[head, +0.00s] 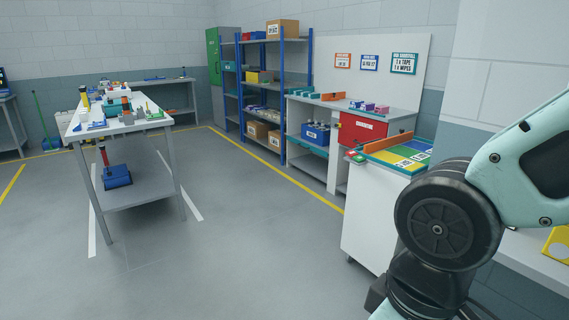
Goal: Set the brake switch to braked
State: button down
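I cannot make out a brake switch for certain. A white cabinet (368,230) with dark feet or casters stands at the right, partly hidden by my arm. Its top bears a panel of green, yellow and blue fields (405,157) with an orange bar (388,144) along it. A small green and red item (356,156) sits at the top's left corner; it is too small to identify. My arm fills the right side, and my gripper is out of view.
A grey worktable (135,190) with many small items stands at left, a blue bin-like object (117,177) on its lower shelf. Blue-framed shelving (283,100) and a bench with a red drawer front (362,130) line the back. The middle floor (240,240) is clear.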

aim_at(354, 155)
jog(key=i, duration=3.15)
jog(key=z, duration=0.25)
